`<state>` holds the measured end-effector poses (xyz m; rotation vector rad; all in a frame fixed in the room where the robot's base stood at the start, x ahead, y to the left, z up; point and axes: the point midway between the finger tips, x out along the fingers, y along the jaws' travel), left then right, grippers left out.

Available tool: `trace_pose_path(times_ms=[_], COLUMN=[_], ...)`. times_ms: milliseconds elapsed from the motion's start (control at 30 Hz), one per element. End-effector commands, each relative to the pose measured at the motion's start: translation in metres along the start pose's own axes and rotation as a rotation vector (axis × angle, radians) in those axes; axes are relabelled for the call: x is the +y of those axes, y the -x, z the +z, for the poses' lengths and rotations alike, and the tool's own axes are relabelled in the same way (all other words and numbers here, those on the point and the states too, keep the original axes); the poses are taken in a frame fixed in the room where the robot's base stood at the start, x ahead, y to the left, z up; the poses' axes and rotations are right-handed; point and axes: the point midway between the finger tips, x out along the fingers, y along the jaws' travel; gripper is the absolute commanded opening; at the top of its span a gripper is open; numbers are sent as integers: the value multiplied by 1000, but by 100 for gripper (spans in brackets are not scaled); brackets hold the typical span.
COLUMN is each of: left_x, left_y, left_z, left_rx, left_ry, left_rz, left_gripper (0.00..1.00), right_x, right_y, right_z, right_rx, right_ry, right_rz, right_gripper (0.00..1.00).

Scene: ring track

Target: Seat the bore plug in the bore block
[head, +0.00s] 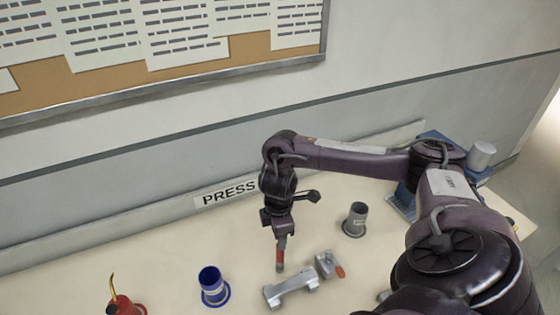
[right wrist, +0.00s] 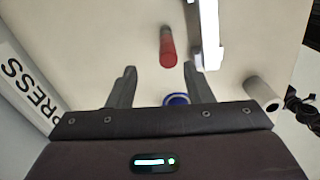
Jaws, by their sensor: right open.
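My right gripper (head: 280,245) points down over the middle of the table. In the right wrist view its two fingers (right wrist: 158,70) are apart. A slim red-and-grey cylinder (right wrist: 167,47), which looks like the bore plug, lies past the fingertips, between their lines. In the head view its red part (head: 280,256) shows just below the gripper; I cannot tell whether it touches the fingers. No part is clearly marked as the bore block. A grey block with a red tip (head: 326,265) stands just right of the gripper. My left gripper is out of view.
A grey bar (head: 291,288) lies in front of the gripper. A blue flanged cup (head: 212,286) stands to the left, a grey flanged cup (head: 355,219) to the right. A red can with a yellow spout (head: 122,305) is at front left. A PRESS sign (head: 229,192) is behind.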

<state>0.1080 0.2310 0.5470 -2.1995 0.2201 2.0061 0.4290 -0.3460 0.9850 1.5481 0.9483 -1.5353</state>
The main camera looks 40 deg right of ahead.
Motion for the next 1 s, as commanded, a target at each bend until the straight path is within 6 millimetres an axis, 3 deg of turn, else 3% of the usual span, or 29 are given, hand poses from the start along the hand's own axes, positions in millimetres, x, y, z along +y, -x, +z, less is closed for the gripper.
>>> trace_pose_path(times_ms=[100,300,567,800,1000], left_x=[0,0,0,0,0], left_y=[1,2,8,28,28], left_z=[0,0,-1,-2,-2], left_rx=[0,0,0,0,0], left_ry=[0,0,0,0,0], left_rz=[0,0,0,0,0], left_gripper=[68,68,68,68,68], right_x=[-2,-2,-4,-12,-10], right_y=[-10,-17,-40,-70,-93], right_z=[3,6,6,3,3], right_rx=[-2,-3,-3,-4,-3], right_ry=[169,303,316,314,315], right_rz=[-7,-9,-11,-13,-9], right_gripper=[46,46,46,46,46])
